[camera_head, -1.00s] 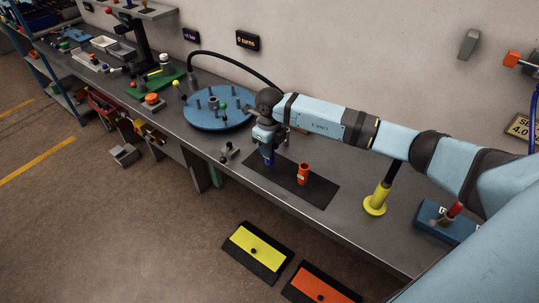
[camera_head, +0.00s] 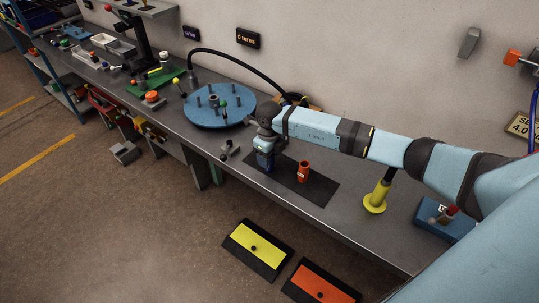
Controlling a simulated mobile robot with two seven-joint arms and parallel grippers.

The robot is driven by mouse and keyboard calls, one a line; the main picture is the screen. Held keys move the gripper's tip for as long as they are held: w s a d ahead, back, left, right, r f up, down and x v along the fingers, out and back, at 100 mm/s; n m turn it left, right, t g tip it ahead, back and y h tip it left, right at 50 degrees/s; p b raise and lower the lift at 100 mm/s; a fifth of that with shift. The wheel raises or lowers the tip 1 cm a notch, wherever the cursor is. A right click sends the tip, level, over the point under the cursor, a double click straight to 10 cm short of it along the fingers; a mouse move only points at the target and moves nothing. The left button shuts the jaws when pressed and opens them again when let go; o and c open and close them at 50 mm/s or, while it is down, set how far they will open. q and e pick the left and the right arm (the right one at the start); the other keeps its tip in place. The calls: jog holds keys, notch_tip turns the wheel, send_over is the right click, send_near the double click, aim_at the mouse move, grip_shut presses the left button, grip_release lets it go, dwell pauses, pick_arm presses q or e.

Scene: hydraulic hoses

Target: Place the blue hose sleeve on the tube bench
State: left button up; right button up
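My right gripper (camera_head: 264,160) points down over the left part of a black mat (camera_head: 318,189) on the grey bench (camera_head: 345,226). A small blue piece, seemingly the blue hose sleeve (camera_head: 265,164), shows at its fingertips, low over or on the mat. The hand partly covers it, and I cannot tell whether the fingers are closed on it. An orange-red sleeve (camera_head: 303,172) stands upright on the mat, to the right of the gripper and apart from it. My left gripper is not in view.
A blue round plate with pegs (camera_head: 205,118) lies behind and left. A grey fixture (camera_head: 229,151) sits left of the mat. A yellow stand (camera_head: 376,198) and a blue block (camera_head: 440,226) are at the right. Yellow (camera_head: 257,243) and orange (camera_head: 322,284) pedals lie on the floor.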

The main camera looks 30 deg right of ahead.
jog(key=shift+r, duration=0.7)
notch_tip(320, 180, up, 11)
jog(key=b, duration=0.2)
